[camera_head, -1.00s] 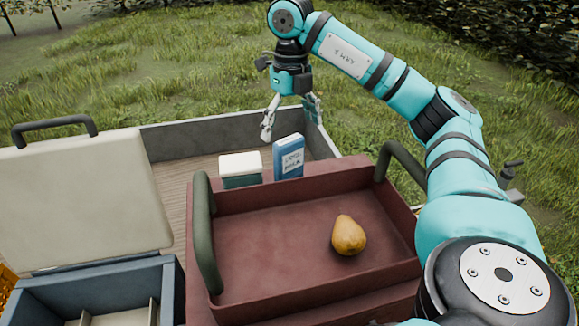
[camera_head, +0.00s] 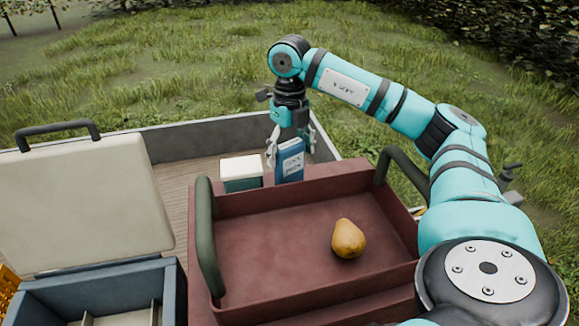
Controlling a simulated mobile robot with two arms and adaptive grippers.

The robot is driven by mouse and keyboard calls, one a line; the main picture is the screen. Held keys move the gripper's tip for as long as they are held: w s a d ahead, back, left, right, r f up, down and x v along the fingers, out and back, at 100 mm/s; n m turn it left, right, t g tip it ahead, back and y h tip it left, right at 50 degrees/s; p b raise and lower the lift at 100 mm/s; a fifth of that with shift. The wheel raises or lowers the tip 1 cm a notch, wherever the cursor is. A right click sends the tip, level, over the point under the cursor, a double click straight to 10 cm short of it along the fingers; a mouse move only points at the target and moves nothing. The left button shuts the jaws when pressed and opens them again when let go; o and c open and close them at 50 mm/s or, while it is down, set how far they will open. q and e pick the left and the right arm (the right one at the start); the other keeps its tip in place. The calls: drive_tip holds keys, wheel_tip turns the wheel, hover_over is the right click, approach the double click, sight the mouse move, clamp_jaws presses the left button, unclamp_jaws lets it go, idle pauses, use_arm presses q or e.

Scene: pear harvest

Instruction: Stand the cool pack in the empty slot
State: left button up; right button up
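The cool pack (camera_head: 290,163) is a blue upright slab with a white label, standing behind the red tray. My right gripper (camera_head: 291,143) has come down over it from above, with one finger at its left and one at its right. The fingers look spread, and I cannot tell whether they touch the pack. The blue cooler box (camera_head: 172,300) at the lower left is open, with pale dividers (camera_head: 125,318) inside; its slots are mostly cut off by the picture's lower edge. My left gripper does not show.
The red tray (camera_head: 270,236) with dark green handles holds one pear (camera_head: 348,239). A small white-lidded box (camera_head: 241,172) stands left of the cool pack. The cooler's raised cream lid (camera_head: 82,200) stands at the left. The grey cart wall (camera_head: 205,134) runs behind.

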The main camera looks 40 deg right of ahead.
drive_tip(key=c, duration=1.2)
